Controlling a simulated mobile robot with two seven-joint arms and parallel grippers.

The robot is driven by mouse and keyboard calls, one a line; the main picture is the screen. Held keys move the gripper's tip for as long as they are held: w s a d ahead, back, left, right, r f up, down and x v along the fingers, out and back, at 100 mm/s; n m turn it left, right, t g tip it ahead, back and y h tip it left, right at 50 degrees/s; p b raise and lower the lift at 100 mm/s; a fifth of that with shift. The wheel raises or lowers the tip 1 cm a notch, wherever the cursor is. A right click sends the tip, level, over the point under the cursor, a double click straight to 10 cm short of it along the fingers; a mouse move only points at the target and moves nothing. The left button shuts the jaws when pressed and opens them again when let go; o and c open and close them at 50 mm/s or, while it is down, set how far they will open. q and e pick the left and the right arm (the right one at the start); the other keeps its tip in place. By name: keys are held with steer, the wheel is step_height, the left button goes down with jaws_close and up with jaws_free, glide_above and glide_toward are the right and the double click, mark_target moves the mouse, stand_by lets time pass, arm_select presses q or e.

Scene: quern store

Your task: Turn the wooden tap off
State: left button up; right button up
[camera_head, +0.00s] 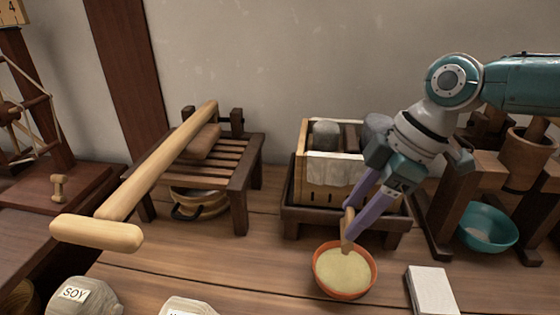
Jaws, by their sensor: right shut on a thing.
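The wooden tap (347,230) is a small brown piece at the front of the pale wooden box (314,190), above an orange bowl (321,280). The bowl holds a yellowish filling. My right gripper (351,222) comes down from the upper right, and its purple fingers are shut on the tap. The fingers partly hide the tap, and I cannot tell which way its handle is turned. My left gripper is not in view.
A slatted wooden stand (243,180) with a long pale mallet-like bar (165,165) is at left. A teal bowl (487,228) is at right. A white block (432,290) lies near the front, right of the orange bowl. Bare table shows left of the orange bowl.

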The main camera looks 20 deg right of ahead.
steer(key=c, duration=0.6)
steer(key=shift+r+p, duration=0.1)
steer(key=shift+p, duration=0.4)
steer(key=m+h+p, duration=0.1)
steer(key=m+p, duration=0.2)
steer(key=m+t+h+p, duration=0.1)
steer(key=m+p, duration=0.1)
steer(key=p, duration=0.1)
steer(key=m+p, duration=0.3)
steer(key=p, duration=0.1)
steer(key=shift+s+a+r+m+t+h, duration=0.15)
steer(key=shift+a+m+t+h, duration=0.15)
steer(key=shift+a+t+h, duration=0.1)
steer(key=m+h+p, duration=0.1)
steer(key=m, duration=0.1)
steer(key=shift+m+p, duration=0.3)
steer(key=shift+p, duration=0.1)
steer(key=shift+m+h+p, duration=0.3)
steer(key=shift+m+p, duration=0.05)
steer(key=shift+m, duration=0.55)
steer(key=shift+a+f+m+h, duration=0.15)
steer(key=shift+m+h, duration=0.1)
steer(key=shift+m, duration=0.35)
steer(key=shift+d+f+m+h, duration=0.1)
steer(key=shift+m+h, duration=0.15)
steer(key=shift+m, duration=0.35)
steer(key=shift+m+h, duration=0.4)
steer(key=shift+m, duration=0.8)
